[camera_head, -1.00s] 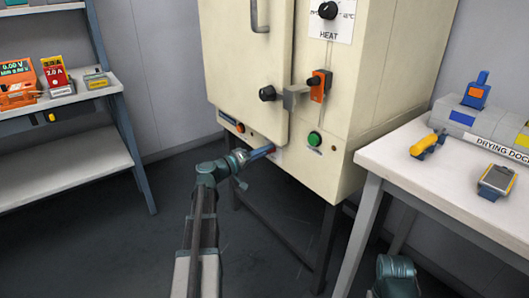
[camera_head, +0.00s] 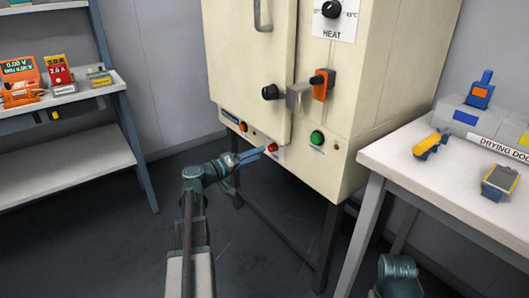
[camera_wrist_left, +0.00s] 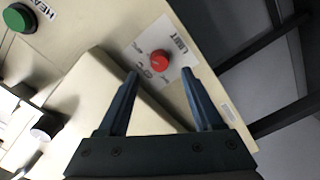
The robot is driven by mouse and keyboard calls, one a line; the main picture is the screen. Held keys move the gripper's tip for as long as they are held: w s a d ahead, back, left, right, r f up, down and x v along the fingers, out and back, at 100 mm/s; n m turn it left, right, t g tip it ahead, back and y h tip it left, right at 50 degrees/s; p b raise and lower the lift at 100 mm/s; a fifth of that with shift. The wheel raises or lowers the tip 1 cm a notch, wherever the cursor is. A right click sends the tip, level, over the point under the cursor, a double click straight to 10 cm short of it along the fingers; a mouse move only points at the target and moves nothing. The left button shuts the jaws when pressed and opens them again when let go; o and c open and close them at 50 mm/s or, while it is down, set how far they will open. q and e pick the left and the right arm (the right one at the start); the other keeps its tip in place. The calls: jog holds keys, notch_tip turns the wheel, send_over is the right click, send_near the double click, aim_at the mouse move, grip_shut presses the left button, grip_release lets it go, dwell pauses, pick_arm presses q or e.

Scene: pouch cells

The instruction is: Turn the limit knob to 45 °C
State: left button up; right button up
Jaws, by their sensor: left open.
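The red limit knob (camera_head: 272,147) is on the lower front of the cream oven, left of a green button. In the left wrist view the knob (camera_wrist_left: 160,60) sits on a white plate (camera_wrist_left: 142,45) marked LIMIT, whose small scale print is too blurred to read. I cannot tell which mark the knob points to. My left gripper (camera_head: 260,152) is open, just left of and below the knob in the head view. In the left wrist view its fingertips (camera_wrist_left: 161,74) are spread, with the knob showing beyond the gap, apparently untouched. My right gripper is out of view.
A green button (camera_head: 317,138) and an orange-handled latch (camera_head: 321,85) are on the oven (camera_head: 350,150). A HEAT dial (camera_head: 330,9) is above. A white table (camera_head: 440,190) with tools stands right; a shelf (camera_head: 80,160) stands left. The floor below the oven is open.

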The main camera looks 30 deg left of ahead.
pick_arm(q)
jog(key=v, duration=0.8)
jog(key=shift+s, duration=0.35)
jog(key=shift+a, duration=0.15)
jog(key=d+f+m+g+h+p, duration=0.1)
jog(key=d+f+m+g+p, duration=0.3)
jog(key=d, duration=1.1)
jog(key=d+f+m+g+h, duration=0.15)
jog(key=d+f+g, duration=0.5)
jog(key=d, duration=0.75)
jog(key=s+d+f+m+g+y+p, duration=0.35)
jog(key=s+d+m+g+y, duration=0.2)
jog(key=s+d+y, duration=0.65)
notch_tip(320, 180, up, 38)
jog(key=s+d+h+p, duration=0.1)
jog(key=s+p, duration=0.1)
jog(key=p, duration=3.6)
jog(key=shift+d+g, duration=0.2)
jog(key=shift+g, duration=0.2)
jog(key=shift+s+h, duration=0.15)
jog(key=shift+h, duration=0.1)
